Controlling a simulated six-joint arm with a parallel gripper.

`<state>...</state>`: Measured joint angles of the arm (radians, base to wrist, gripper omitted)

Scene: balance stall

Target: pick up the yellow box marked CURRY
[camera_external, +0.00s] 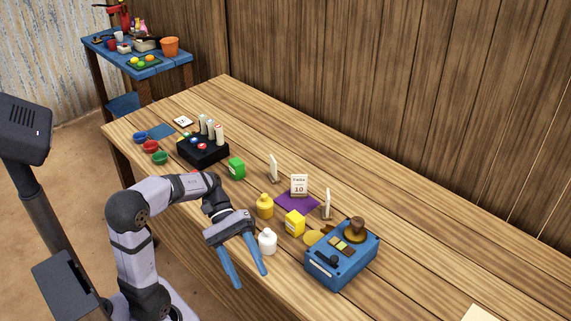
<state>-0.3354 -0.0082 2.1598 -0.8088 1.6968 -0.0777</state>
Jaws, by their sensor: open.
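A small yellow box (295,223) with a pale label stands on the wooden table, between a yellow jar and a blue machine. Its lettering is too small to read. My gripper (251,279) is open and empty, with two blue fingers spread apart. It is in front and to the left of the yellow box in the picture, near the table's front edge and clear of the box. The box is not hidden by my arm.
A white jar (267,242) stands between my gripper and the box. A yellow jar (265,206) is left of the box, and the blue machine (342,256) is close on its right. A purple mat (290,200) with a price card (299,185) lies behind.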

